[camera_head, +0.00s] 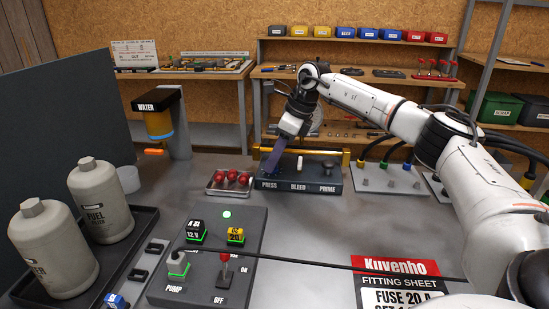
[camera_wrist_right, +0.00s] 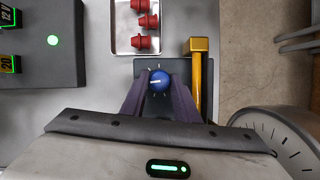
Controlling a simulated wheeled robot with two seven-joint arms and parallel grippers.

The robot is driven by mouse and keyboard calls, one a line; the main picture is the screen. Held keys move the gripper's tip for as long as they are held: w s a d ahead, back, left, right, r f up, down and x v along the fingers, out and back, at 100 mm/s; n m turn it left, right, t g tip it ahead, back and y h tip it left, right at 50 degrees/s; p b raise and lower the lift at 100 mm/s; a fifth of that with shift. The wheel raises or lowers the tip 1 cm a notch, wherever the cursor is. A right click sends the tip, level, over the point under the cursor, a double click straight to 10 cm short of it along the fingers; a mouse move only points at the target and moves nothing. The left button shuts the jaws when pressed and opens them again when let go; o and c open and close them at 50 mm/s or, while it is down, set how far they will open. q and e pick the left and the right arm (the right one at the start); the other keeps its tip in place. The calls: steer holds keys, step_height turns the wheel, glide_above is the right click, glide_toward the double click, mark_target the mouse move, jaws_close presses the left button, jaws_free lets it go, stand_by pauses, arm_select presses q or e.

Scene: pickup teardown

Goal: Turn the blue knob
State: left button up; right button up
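The blue knob (camera_wrist_right: 159,81) shows in the right wrist view, with a white pointer line lying nearly sideways and yellow marks around it. It sits at the PRESS end of a dark panel (camera_head: 317,187); in the head view my gripper hides it. My right gripper (camera_wrist_right: 159,77) points at the panel, its two purple fingers on either side of the knob, with narrow gaps seeming to show. It also shows in the head view (camera_head: 272,168), low over the PRESS end. My left gripper is in neither view.
A yellow bar (camera_head: 330,152) runs behind the panel. A metal tray (camera_head: 214,191) with red parts stands left of it. A switch board (camera_head: 201,275) with a red lever is nearer. Two large filter canisters (camera_head: 100,203) stand at left.

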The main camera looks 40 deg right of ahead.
steer(key=shift+s+r+m+p, duration=0.1)
steer(key=shift+r+m+p, duration=0.1)
steer(key=shift+m+p, duration=0.4)
steer(key=shift+a+m+h+p, duration=0.15)
steer(key=shift+m+h+p, duration=0.25)
steer(key=shift+m+p, duration=0.25)
steer(key=shift+f+m+t, duration=0.15)
steer(key=shift+m+t, duration=0.15)
steer(key=shift+m, duration=0.05)
steer(key=o, duration=1)
steer(key=v, duration=1)
steer(key=shift+a, duration=0.1)
